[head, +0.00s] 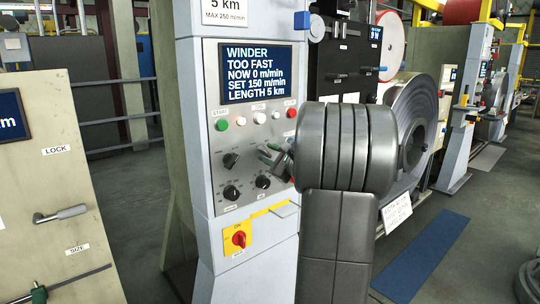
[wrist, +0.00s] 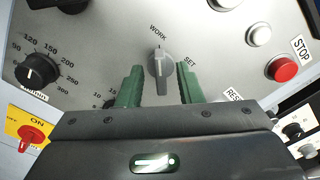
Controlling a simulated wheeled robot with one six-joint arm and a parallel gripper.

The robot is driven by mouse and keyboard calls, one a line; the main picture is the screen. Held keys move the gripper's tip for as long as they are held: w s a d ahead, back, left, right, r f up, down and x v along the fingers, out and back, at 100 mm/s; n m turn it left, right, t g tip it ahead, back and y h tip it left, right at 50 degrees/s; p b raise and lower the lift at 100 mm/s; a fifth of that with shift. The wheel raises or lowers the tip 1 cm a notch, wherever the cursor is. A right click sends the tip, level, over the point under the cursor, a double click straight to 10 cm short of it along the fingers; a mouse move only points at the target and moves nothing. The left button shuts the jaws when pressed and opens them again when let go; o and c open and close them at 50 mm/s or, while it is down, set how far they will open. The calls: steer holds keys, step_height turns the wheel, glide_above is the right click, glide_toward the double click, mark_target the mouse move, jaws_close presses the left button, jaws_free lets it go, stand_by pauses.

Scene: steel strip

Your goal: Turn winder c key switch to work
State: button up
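The grey key switch (wrist: 161,68) sits on the winder's control panel (wrist: 95,50), with WORK printed above it and SET to its right in the wrist view. Its handle stands roughly upright in that view, its upper end towards the WORK lettering. My gripper (wrist: 160,82) is open, its green fingers on either side of the switch with a gap on each side. The display (head: 255,72) reads WINDER, TOO FAST, NOW 0 m/min, SET 150 m/min, LENGTH 5 km.
Black dials (head: 231,193), a green button (head: 221,125) and a red STOP button (wrist: 283,68) are close by on the panel. A red rotary switch on a yellow plate (head: 238,240) is below. A large steel coil (head: 418,115) stands behind on the right.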

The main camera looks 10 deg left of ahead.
steer(key=shift+s+d, duration=0.1)
steer(key=v, duration=1.3)
steer(key=shift+s+d, duration=0.2)
steer(key=shift+w+a, duration=0.1)
steer(key=x, duration=1.3)
steer(key=shift+w+a, duration=0.25)
steer(key=shift+a, duration=0.05)
steer(key=shift+s+d, duration=0.1)
steer(key=shift+d, duration=0.05)
